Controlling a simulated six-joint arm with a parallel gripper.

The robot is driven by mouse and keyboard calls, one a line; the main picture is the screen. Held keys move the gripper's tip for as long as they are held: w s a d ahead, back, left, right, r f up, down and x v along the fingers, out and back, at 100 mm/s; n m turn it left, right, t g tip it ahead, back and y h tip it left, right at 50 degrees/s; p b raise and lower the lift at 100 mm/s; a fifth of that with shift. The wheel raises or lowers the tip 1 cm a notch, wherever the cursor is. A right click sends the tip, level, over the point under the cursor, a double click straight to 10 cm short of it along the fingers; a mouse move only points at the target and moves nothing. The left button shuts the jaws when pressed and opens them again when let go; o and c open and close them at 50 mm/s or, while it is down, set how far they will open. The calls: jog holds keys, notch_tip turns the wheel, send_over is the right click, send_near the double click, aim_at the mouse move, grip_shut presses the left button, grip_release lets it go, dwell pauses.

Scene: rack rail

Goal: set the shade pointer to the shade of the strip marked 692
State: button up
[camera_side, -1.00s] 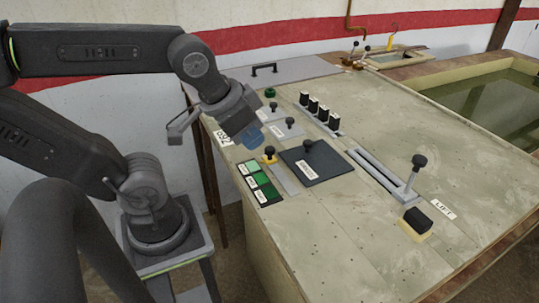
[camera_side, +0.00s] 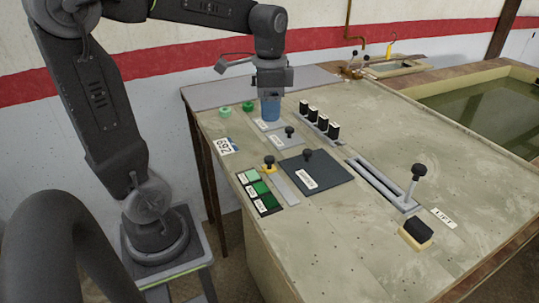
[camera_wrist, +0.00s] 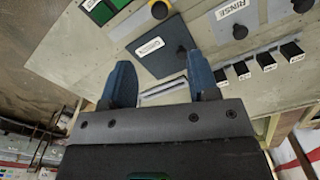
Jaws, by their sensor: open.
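The shade pointer (camera_side: 269,161), yellow with a black knob, stands at the far end of a pale rail (camera_side: 284,187). Beside it lies a card with several green patches (camera_side: 258,191), lightest at the far end. In the wrist view, the pointer's knob (camera_wrist: 160,9) and the green card (camera_wrist: 103,10) show at the top edge. The white label 692 (camera_side: 227,146) lies near the table's left edge; I cannot tell a strip at it. My gripper (camera_side: 271,110), with blue fingers, is over the table's far part, beyond the pointer. Its jaws (camera_wrist: 158,72) are open and empty.
A dark plate with a knob (camera_side: 330,178) lies right of the rail. Two green rings (camera_side: 225,112) (camera_side: 248,106) lie on the far left. Black-topped levers (camera_side: 320,118) stand behind, and a tall lever (camera_side: 418,172) stands at right.

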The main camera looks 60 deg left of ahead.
aim_at(269, 158)
notch_tip(269, 158, down, 14)
jog(key=shift+r, duration=0.2)
dwell(0.4)
grip_shut()
dwell(0.3)
